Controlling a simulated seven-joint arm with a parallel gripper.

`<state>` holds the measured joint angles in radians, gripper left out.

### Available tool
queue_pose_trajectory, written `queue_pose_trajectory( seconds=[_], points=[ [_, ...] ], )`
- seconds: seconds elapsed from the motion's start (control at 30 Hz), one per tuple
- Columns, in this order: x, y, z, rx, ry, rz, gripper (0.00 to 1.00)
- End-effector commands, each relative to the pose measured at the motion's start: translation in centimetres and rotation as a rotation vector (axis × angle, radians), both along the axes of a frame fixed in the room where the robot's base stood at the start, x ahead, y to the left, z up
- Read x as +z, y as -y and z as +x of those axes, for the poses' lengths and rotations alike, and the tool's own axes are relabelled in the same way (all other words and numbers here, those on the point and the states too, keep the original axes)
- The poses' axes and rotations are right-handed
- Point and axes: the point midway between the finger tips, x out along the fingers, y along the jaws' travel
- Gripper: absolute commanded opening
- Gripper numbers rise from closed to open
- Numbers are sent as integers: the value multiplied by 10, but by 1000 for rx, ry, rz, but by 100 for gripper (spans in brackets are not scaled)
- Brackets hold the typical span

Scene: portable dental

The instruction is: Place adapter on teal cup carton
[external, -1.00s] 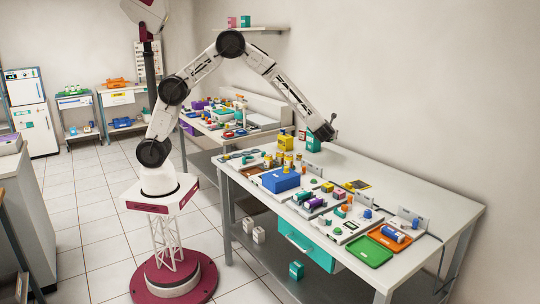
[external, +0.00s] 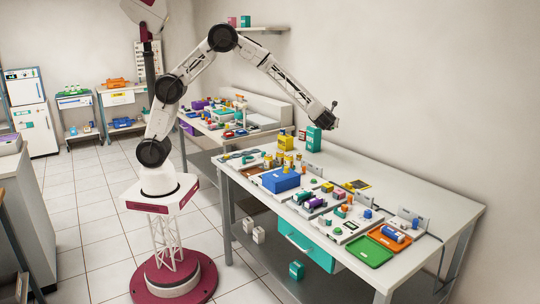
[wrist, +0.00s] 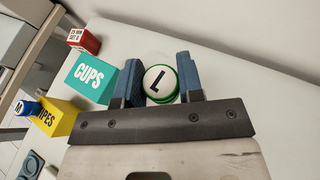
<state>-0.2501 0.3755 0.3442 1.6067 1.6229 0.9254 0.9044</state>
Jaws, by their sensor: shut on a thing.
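The adapter (wrist: 160,82) is a round white piece with a black L and a green rim. In the wrist view it sits between the two dark blue fingers of my gripper (wrist: 159,84), which is shut on it. The teal cup carton (wrist: 91,78), marked CUPS, is just left of the fingers in the wrist view. In the external view the carton (external: 314,138) stands upright at the back of the table, and my gripper (external: 328,124) is above and slightly right of it. The adapter cannot be made out in the external view.
A yellow wipes carton (external: 286,143) stands left of the teal one. A small red and white box (wrist: 84,40) is beyond the carton in the wrist view. A blue box (external: 280,180), trays and small parts crowd the table's front. The back right tabletop (external: 410,190) is clear.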

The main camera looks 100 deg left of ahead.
Motion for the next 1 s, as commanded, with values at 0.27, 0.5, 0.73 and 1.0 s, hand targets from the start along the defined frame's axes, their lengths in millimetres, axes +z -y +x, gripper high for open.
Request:
queue_pose_trajectory(
  seconds=[0.27,0.5,0.73,1.0],
  points=[
    [72,0,0,0,2,0,11],
    [89,-1,-22,16,-2,-2,11],
    [91,-2,-62,44,-2,-3,11],
    [91,-1,-124,87,-1,-3,11]
  ],
)
